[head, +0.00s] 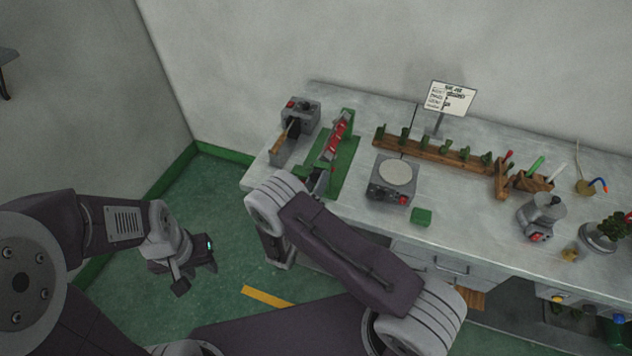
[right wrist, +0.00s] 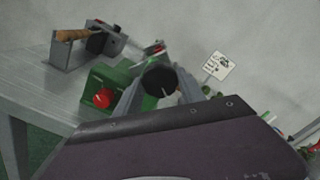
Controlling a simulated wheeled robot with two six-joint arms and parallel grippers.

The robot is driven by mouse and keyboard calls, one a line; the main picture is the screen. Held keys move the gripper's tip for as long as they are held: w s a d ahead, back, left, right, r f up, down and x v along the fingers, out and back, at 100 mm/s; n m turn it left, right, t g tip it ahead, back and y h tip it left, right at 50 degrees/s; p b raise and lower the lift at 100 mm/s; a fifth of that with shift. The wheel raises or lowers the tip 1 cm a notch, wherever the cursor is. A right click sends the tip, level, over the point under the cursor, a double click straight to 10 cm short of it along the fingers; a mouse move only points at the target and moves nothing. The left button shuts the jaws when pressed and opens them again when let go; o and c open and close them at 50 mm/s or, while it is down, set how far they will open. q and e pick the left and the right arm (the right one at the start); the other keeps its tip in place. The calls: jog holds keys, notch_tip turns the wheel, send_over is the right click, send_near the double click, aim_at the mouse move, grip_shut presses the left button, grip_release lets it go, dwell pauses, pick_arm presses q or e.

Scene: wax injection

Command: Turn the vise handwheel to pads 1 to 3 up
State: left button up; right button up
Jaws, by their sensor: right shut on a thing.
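The green vise (head: 345,165) stands near the left end of the bench, with a red part (head: 336,138) with pale marks along it. In the right wrist view a black round handwheel (right wrist: 158,80) with a pale line on its face sits between the grey fingers of my right gripper (right wrist: 159,92), which is shut on it. In the head view my right arm hides most of that gripper and the wheel. Pad numbers are too small to read. My left gripper (head: 194,276) hangs over the floor left of the bench, apart from everything, seemingly open and empty.
A grey machine with a wooden handle (head: 279,143) stands left of the vise. A round-plated device (head: 396,174), a green block (head: 421,217) and a wooden rack (head: 432,150) lie to the right. In the right wrist view a red knob (right wrist: 103,98) is close beside the handwheel.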

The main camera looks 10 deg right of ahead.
jog(key=shift+n, duration=3.1)
jog(key=shift+r+n, duration=0.1)
jog(key=shift+n, duration=9.4)
jog(key=o, duration=1.4)
jog(key=shift+w, duration=0.1)
jog(key=shift+c, duration=0.2)
